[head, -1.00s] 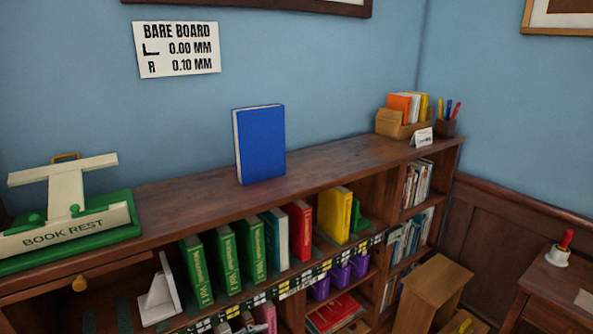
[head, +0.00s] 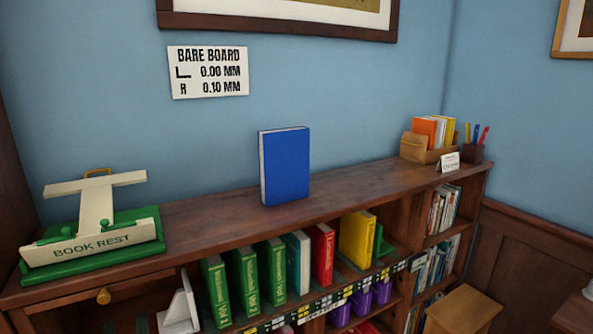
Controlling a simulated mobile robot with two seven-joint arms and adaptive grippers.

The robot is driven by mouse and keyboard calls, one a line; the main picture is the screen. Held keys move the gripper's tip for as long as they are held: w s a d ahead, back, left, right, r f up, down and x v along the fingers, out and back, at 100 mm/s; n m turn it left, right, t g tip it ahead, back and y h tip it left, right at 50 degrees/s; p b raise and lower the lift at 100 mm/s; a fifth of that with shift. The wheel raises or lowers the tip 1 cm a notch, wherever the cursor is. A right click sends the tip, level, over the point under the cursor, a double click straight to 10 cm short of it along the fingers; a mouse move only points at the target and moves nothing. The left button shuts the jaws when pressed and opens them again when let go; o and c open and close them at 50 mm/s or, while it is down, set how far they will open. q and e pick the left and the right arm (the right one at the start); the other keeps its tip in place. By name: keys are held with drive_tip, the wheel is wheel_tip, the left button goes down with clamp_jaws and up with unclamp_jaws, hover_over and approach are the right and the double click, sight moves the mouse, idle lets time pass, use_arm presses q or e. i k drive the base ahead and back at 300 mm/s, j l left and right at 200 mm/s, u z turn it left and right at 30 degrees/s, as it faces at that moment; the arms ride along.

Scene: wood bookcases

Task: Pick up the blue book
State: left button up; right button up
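The blue book (head: 286,167) stands upright by itself on the bare wooden top of the bookcase (head: 354,184), near the middle of the head view. Its blue cover faces me and its pale page edge shows on the left. Nothing touches it except the top it stands on. Neither of my grippers shows in the head view.
A green and cream book rest (head: 94,236) stands on the top at the left. A box of books (head: 430,139) and a dark pen cup (head: 473,152) stand at the right end. The top beside the blue book is clear.

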sight(284, 153)
drive_tip(key=i+l+u, duration=0.1)
drive_tip(key=l, duration=0.25)
drive_tip(key=i+l, duration=0.3)
drive_tip(key=i+l+u, duration=0.15)
drive_tip(key=l, duration=0.2)
drive_tip(key=i+l, duration=0.25)
drive_tip(key=l, duration=0.15)
drive_tip(key=i+l+u, duration=0.15)
drive_tip(key=l, duration=0.2)
drive_tip(key=i+l, duration=0.2)
drive_tip(key=l, duration=0.2)
drive_tip(key=u, duration=0.05)
